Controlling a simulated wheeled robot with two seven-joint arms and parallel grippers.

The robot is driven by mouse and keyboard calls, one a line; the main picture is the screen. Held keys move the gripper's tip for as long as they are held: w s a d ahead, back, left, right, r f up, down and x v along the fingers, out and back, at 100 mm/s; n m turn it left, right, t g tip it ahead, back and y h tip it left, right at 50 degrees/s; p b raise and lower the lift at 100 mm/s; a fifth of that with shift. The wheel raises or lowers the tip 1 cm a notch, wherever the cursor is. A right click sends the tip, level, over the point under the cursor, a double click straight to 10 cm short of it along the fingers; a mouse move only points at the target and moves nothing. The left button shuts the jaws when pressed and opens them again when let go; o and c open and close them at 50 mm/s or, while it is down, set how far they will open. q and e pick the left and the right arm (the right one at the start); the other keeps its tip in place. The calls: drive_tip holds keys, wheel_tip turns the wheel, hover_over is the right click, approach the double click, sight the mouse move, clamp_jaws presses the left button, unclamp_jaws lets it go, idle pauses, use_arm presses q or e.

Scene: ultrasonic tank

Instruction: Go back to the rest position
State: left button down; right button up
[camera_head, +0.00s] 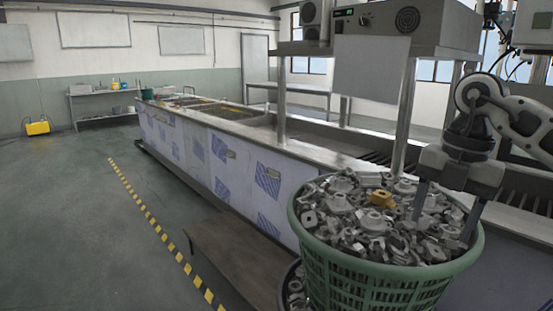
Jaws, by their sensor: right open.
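My right gripper (445,228) comes in from the right and points down over the green basket (378,285). Its two fingers are spread apart, with nothing seen held between them. The fingertips are at the right part of the heap of grey metal parts (345,222); I cannot tell whether they touch it. One yellow-orange part (382,198) lies on top of the heap, left of the gripper. My left gripper is not in view.
A long ultrasonic tank line (225,165) runs behind the basket, with a control box (400,22) above it. A brown step (235,258) stands left of the basket. A second container of parts (293,285) is partly hidden below.

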drive_tip(key=s+a+f+n+g+y, duration=0.15)
drive_tip(key=a+f+n+y, duration=0.4)
drive_tip(key=a, duration=0.85)
drive_tip(key=s+a+f+m+t+y, duration=0.1)
drive_tip(key=s+a+m+t+y, duration=0.35)
drive_tip(key=a+y, duration=1)
drive_tip(key=w+d+f+m+t+h, duration=0.1)
drive_tip(key=d+f+m+t+h, duration=0.5)
drive_tip(key=m, duration=0.5)
drive_tip(key=d+f+m+t+h, duration=0.4)
drive_tip(key=f+m+t+h, duration=0.3)
drive_tip(key=m, duration=0.4)
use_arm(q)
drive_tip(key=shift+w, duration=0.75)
use_arm(e)
drive_tip(key=s+d+f+m+g+h, duration=0.2)
drive_tip(key=s+f, duration=0.4)
drive_tip(key=f, duration=0.1)
drive_tip(key=s+d+f+m+g+h, duration=0.2)
drive_tip(key=s+d+f+g, duration=0.1)
drive_tip(key=s+f, duration=0.3)
drive_tip(key=shift+d+f+h, duration=0.35)
drive_tip(key=shift+f+h, duration=0.05)
drive_tip(key=shift+f, duration=0.5)
